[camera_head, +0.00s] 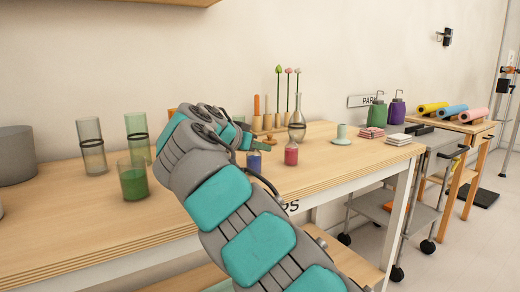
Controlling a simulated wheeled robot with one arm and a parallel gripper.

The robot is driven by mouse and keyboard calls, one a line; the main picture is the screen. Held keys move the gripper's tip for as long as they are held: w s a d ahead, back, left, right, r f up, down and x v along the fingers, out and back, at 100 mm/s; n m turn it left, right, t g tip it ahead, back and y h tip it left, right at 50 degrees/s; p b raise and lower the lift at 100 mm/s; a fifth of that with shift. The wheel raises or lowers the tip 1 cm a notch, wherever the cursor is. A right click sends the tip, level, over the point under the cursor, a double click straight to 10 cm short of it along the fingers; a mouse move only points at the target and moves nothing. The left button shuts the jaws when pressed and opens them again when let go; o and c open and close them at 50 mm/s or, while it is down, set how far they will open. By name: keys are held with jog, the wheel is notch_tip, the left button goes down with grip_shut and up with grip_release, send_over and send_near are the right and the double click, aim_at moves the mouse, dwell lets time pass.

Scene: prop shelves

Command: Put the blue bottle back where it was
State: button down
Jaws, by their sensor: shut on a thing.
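The small blue bottle (254,161) is just below the end of my arm, near the front edge of the wooden table (90,215). My gripper (254,148) is shut on its upper part; the fingers are small and partly hidden by my own arm. The bottle looks upright. I cannot tell whether its base touches the table. A similar small red bottle (291,154) stands a little to its right, apart from it.
A clear flask (297,122) and a wooden rack (268,127) with flower stems stand behind. A pale green stand (341,135) is to the right. Green-filled glass (133,180) and tall glasses (92,147) are left. A metal cart (425,160) stands beyond the table's right end.

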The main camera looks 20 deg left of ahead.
jog(key=c, duration=1.3)
grip_release()
jog(key=shift+f, duration=0.15)
jog(key=o, duration=0.5)
jog(key=shift+c, duration=0.2)
jog(key=shift+r, duration=0.2)
jog(key=v, duration=1.2)
